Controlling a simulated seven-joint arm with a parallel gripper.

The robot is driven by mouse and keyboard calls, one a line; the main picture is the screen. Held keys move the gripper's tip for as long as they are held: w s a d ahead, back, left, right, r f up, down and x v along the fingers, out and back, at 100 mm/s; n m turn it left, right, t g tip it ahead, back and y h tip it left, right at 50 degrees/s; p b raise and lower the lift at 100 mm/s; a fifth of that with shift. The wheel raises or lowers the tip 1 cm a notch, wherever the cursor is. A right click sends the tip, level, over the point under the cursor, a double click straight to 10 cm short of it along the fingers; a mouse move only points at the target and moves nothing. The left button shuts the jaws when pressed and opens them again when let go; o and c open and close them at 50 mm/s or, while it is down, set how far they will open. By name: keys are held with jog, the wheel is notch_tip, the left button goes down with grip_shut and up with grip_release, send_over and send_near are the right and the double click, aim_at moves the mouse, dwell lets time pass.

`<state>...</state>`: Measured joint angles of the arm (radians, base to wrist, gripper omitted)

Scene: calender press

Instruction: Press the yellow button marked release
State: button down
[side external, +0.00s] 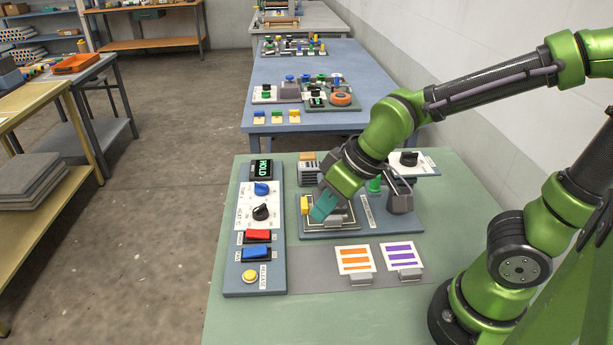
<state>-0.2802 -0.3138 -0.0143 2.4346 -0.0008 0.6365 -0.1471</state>
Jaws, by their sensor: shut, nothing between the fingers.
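The round yellow button (249,276) sits at the near end of the upright-long control panel (258,220), with a small white label (263,274) beside it. The label's text is too small to read surely. My gripper (318,216) is shut and empty, with teal fingers pointing down over the small press unit (340,222) to the right of the panel. It is up and right of the yellow button and well apart from it. Whether the fingertips touch the unit cannot be told.
The panel also carries a HOLD display (261,169), a blue knob (262,189), a black knob (261,212), a red switch (257,236) and a blue switch (257,253). Orange-striped (355,259) and purple-striped (401,256) cards stand right of it. The green table's near part (300,315) is clear.

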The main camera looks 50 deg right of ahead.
aim_at(254, 276)
jog(key=w+a+f+n+t+y, duration=0.1)
jog(key=w+a+f+n+t, duration=0.2)
jog(key=w+a+n, duration=0.6)
jog(key=f+n, duration=0.1)
jog(key=n, duration=0.2)
jog(key=shift+w+a+f+n+y, duration=0.15)
jog(key=shift+w+a+n+y, duration=0.15)
jog(key=shift+w+n+y, duration=0.1)
jog(key=shift+f, duration=4.4)
jog(key=shift+f, duration=0.15)
jog(key=shift+f, duration=0.25)
